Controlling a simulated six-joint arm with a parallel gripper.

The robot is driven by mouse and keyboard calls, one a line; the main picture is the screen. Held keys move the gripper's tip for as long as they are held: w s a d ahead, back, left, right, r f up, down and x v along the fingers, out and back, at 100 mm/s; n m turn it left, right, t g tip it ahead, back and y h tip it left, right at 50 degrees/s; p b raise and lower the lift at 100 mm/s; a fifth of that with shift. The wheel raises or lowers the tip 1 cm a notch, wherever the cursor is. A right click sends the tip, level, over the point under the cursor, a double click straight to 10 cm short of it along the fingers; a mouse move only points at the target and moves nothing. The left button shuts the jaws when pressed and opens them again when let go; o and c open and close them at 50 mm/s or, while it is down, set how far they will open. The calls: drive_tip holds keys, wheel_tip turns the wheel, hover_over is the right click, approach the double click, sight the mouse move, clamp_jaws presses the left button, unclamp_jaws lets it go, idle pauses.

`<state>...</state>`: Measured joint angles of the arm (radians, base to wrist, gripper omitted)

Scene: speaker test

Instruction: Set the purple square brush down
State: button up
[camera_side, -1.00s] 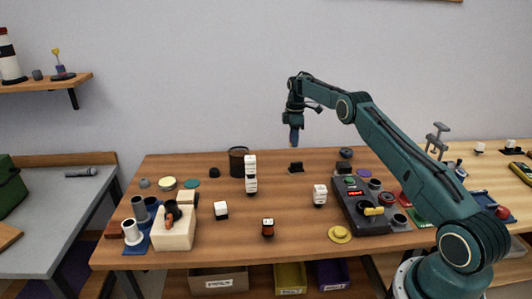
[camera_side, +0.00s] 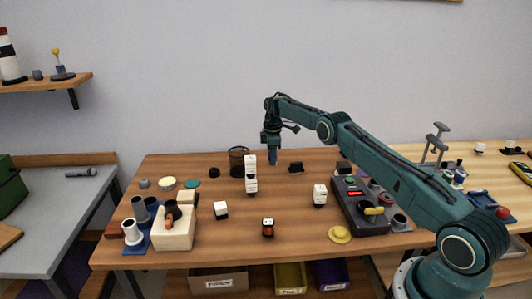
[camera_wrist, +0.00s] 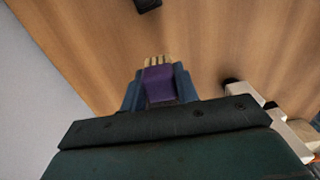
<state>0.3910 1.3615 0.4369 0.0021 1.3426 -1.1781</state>
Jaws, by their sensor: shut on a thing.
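My gripper (camera_side: 273,158) points down over the back middle of the wooden table (camera_side: 285,230), with the black mesh cup to its left in the side view. In the wrist view its blue fingers are shut on the purple square brush (camera_wrist: 158,84). The brush's pale bristles stick out beyond the fingertips, toward the wood. In the side view I cannot make out the brush at the fingertips. I cannot tell whether the brush touches the table.
The black mesh cup (camera_side: 236,162) and a tall white-and-black stack (camera_side: 251,176) stand left of my gripper. A small black block (camera_side: 295,168) lies just right. A dark control box (camera_side: 360,209) stands further right. Bare wood lies in front of my gripper.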

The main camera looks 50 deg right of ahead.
drive_tip(key=shift+f, duration=0.3)
drive_tip(key=shift+f, duration=1.9)
drive_tip(key=shift+f, duration=0.15)
drive_tip(key=o, duration=1)
drive_tip(key=shift+c, duration=0.2)
wheel_tip(320, 180, up, 12)
drive_tip(key=shift+r, duration=0.15)
